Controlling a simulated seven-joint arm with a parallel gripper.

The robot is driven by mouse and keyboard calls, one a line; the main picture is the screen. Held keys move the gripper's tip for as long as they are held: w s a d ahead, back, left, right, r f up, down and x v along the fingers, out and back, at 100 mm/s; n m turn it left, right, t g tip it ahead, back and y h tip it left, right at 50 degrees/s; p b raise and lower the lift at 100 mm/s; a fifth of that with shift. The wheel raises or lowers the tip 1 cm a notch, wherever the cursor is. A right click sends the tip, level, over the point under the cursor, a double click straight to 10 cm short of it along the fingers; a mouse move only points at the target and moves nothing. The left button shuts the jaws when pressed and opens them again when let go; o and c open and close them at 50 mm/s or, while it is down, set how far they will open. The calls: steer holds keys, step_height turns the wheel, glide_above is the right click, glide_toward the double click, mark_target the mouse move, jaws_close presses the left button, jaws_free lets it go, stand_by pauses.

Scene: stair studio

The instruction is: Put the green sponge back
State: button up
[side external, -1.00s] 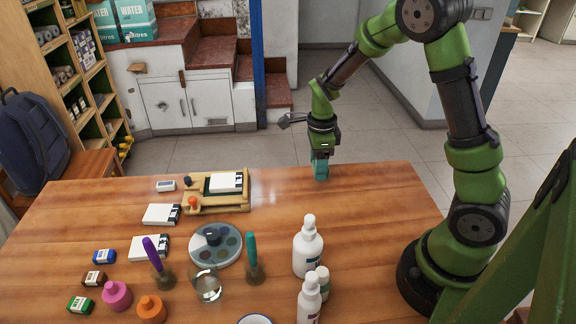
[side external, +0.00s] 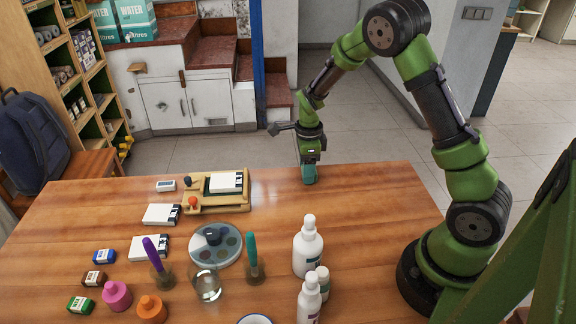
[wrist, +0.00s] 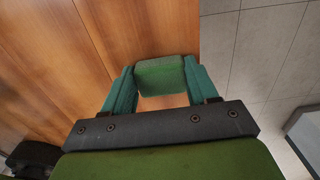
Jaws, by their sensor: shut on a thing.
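The green sponge (wrist: 162,76) is a rounded block between the teal fingers of my gripper (wrist: 160,85) in the wrist view. My gripper is shut on it. In the side view my gripper (side external: 309,174) points down over the far edge of the wooden table (side external: 370,205). There the sponge is hard to tell from the fingers. I cannot tell whether it touches the table.
A wooden tray (side external: 196,205) with a white box stands left of my gripper. A round grey palette (side external: 216,258), a glass (side external: 207,287), pens in holders and white bottles (side external: 307,247) stand nearer. The table around my gripper is clear.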

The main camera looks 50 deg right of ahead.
steer(key=o, duration=1.1)
step_height(320, 180, up, 12)
steer(key=s+a+r+n+t+y, duration=0.1)
steer(key=s+a+r+n+t, duration=0.2)
steer(key=s+a+r+n, duration=0.3)
steer(key=s+a+r+n+t+y, duration=0.1)
steer(key=s+a+r+n+t, duration=0.3)
steer(key=s+n, duration=0.7)
steer(key=a+r+n, duration=0.1)
steer(key=a+n, duration=0.1)
steer(key=n, duration=0.4)
steer(key=shift+a+r, duration=0.3)
steer(key=shift+r, duration=0.1)
